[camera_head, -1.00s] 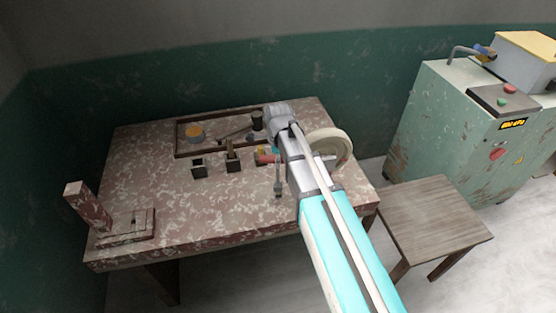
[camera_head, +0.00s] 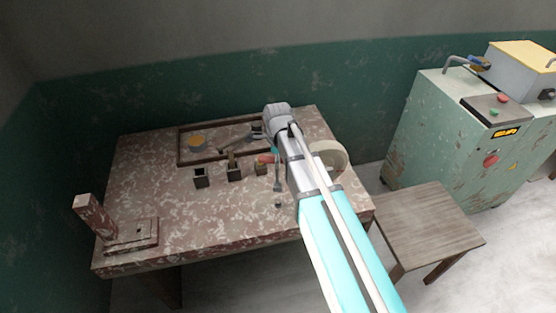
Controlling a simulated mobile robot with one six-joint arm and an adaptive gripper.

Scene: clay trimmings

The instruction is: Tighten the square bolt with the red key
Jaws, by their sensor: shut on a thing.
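My gripper (camera_head: 275,150) is at the end of the arm over the right part of the worktable, partly hidden by my wrist and arm. It is shut on the red key (camera_head: 266,158). The key's red handle points out to the left, and its thin grey shaft hangs down to a small dark end above the tabletop. I cannot tell the exact gap between that end and the table. A mottled fixture (camera_head: 130,236) with an upright post stands at the table's front left. A small dark spot shows on its plate; I cannot tell whether it is the square bolt.
Dark square holders (camera_head: 201,180) stand in a row mid-table; the middle one holds a brown piece. A pale wheel (camera_head: 330,158) is partly behind my arm. A stool (camera_head: 425,222) stands right. The table's left middle is clear.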

